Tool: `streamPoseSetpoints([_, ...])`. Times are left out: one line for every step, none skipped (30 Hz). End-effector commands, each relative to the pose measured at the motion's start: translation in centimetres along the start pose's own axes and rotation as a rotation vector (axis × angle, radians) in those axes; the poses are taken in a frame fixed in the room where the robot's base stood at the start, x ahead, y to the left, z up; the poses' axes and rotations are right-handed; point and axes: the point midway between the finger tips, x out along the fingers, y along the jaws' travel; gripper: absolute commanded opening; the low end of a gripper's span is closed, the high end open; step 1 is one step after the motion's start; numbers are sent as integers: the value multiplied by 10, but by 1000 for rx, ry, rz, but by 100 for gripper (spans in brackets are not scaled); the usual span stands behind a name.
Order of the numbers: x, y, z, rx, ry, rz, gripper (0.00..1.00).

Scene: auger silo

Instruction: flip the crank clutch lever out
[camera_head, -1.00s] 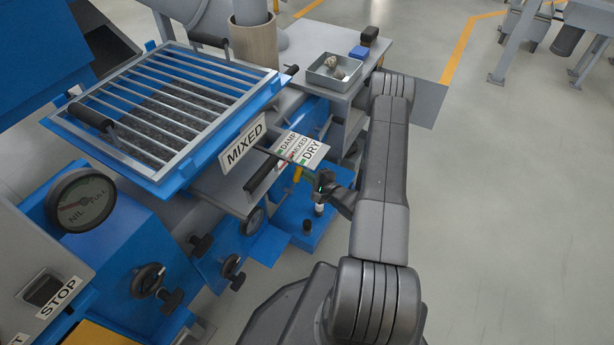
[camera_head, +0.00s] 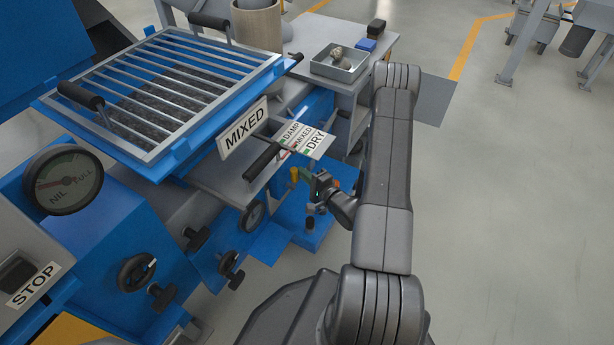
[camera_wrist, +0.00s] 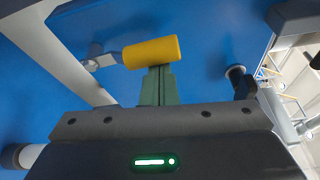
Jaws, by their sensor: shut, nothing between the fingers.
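The crank clutch lever appears to be the yellow grip on a short grey arm (camera_wrist: 103,61), in front of a blue panel. In the wrist view the yellow grip (camera_wrist: 152,51) lies nearly level, slightly tilted. My gripper (camera_wrist: 158,72) is shut and empty. Its greenish fingertips are right at the lower side of the yellow grip, touching or almost touching it. In the head view my gripper (camera_head: 303,174) is just right of the small yellow grip (camera_head: 294,175), below the DAMP/MIXED/DRY plate (camera_head: 305,138). The lever's pivot is hard to make out there.
A black-handled bar (camera_head: 262,160) sticks out above the lever, beside the MIXED sign (camera_head: 243,128). A dark knob (camera_wrist: 240,82) stands right of my fingers. Black hand knobs (camera_head: 228,263) and a grated hopper (camera_head: 150,90) are on the left. Open floor (camera_head: 500,230) lies to the right.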

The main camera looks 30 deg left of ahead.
Motion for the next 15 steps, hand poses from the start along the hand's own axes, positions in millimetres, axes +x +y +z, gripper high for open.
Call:
streamPoseSetpoints([-1, 3, 3, 1, -1, 1, 0])
streamPoseSetpoints([-1, 3, 5, 1, -1, 1, 0])
streamPoseSetpoints([-2, 3, 7, 1, -1, 1, 0])
streamPoseSetpoints([-2, 3, 8, 1, -1, 1, 0])
streamPoseSetpoints([-3, 3, 10, 1, -1, 1, 0])
streamPoseSetpoints([-4, 3, 11, 1, -1, 0, 0])
streamPoseSetpoints([-4, 3, 12, 1, -1, 0, 0])
streamPoseSetpoints([-4, 3, 14, 1, -1, 0, 0])
streamPoseSetpoints([-5, 3, 15, 1, -1, 0, 0])
streamPoseSetpoints([-5, 3, 16, 1, -1, 0, 0])
streamPoseSetpoints([-6, 3, 17, 1, -1, 0, 0])
streamPoseSetpoints([-6, 3, 17, 1, -1, 0, 0])
streamPoseSetpoints([-6, 3, 18, 1, -1, 0, 0])
streamPoseSetpoints([-6, 3, 19, 1, -1, 0, 0])
streamPoseSetpoints([-6, 3, 19, 1, -1, 0, 0])
